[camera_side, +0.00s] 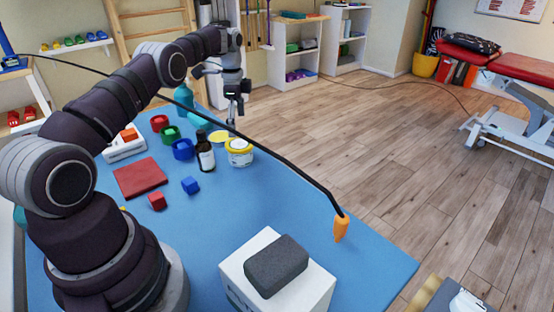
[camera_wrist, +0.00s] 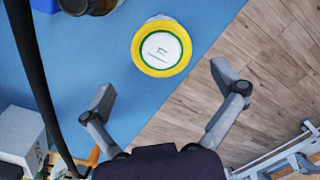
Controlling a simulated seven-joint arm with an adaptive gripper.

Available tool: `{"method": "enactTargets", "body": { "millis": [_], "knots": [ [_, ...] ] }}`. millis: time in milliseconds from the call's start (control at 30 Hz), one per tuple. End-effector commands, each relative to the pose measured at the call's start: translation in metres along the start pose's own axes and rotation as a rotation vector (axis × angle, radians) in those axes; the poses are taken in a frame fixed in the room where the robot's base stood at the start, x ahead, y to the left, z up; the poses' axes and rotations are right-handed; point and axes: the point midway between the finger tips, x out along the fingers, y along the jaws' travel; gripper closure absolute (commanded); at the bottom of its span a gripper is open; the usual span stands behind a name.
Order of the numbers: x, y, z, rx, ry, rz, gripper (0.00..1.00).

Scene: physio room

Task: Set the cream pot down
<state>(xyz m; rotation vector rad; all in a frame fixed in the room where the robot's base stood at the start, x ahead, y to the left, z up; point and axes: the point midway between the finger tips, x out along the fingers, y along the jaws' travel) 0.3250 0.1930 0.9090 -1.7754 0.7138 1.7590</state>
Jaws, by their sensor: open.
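The cream pot, a white tub with a yellow rim, stands upright on the blue table (camera_side: 255,205) beside a dark bottle (camera_side: 205,153) in the side view (camera_side: 239,158). In the wrist view the pot (camera_wrist: 161,48) shows from above, with a white and green lid. My gripper (camera_wrist: 165,85) is open and empty, and the pot lies beyond its fingertips, apart from them. In the side view my gripper (camera_side: 234,112) hangs near the table's far edge, behind the pot.
Red, green and blue rings (camera_side: 183,149), a red pad (camera_side: 140,178) and small blocks (camera_side: 190,185) lie left of the bottle. A white box (camera_side: 240,270) with a grey block (camera_side: 276,266) stands in front. A black cable with an orange end (camera_side: 341,227) crosses the view. The table's right part is clear.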

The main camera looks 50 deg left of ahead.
Motion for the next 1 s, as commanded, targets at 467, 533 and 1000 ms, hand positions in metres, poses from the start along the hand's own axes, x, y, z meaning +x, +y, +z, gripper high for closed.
{"method": "enactTargets", "body": {
  "millis": [467, 533, 1000],
  "knots": [
    [-0.152, 0.141, -0.056, -0.452, 0.228, -0.201, 0.06],
    [-0.156, 0.174, -0.05, -0.531, 0.288, -0.21, 0.06],
    [-0.126, 0.25, -0.021, -0.759, 0.46, -0.184, 0.06]
  ]
}}
